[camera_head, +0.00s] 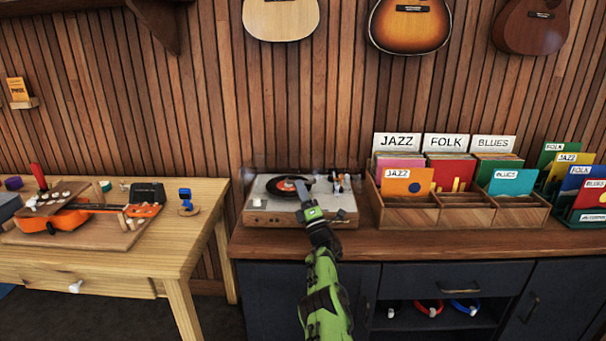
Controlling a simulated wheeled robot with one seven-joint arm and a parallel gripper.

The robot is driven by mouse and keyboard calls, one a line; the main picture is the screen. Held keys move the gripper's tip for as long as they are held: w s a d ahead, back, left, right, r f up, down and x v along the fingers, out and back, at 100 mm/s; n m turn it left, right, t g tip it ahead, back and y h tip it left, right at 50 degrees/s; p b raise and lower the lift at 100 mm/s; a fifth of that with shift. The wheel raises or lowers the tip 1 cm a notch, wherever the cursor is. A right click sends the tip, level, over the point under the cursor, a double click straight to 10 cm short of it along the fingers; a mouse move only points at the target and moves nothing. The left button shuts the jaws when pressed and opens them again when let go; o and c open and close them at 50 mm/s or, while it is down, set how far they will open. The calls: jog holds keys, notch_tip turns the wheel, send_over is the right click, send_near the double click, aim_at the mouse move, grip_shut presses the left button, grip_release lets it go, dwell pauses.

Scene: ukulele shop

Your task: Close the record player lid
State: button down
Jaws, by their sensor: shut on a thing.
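The record player (270,203) sits on the wooden counter top, with a black record with an orange-red label on its platter and a tonearm at the right. Its clear lid (258,172) is hard to make out; only a faint see-through edge shows along the back, and its exact angle cannot be told. My gripper (301,190) reaches in from the front, over the front middle of the player, shut on what seems to be the clear lid. My gripper and arm hide part of the player's front.
A wooden record crate (408,215) with JAZZ, FOLK and BLUES cards stands close to the player's right. A light wooden workbench (190,215) with an orange ukulele (90,208) is at the left, across a gap. Guitars hang on the wall above.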

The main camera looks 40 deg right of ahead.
jog(key=shift+g+h, duration=0.3)
jog(key=shift+h, duration=0.1)
jog(key=shift+s+f, duration=0.2)
jog(key=shift+f, duration=0.85)
jog(key=shift+s+f, duration=0.15)
jog(key=shift+f, duration=0.85)
jog(key=c, duration=1.5)
grip_release()
jog(key=shift+o, duration=1.1)
jog(key=shift+w+d+f, duration=0.15)
jog(key=shift+w+f, duration=0.05)
jog(key=shift+o, duration=0.6)
jog(key=shift+r, duration=0.15)
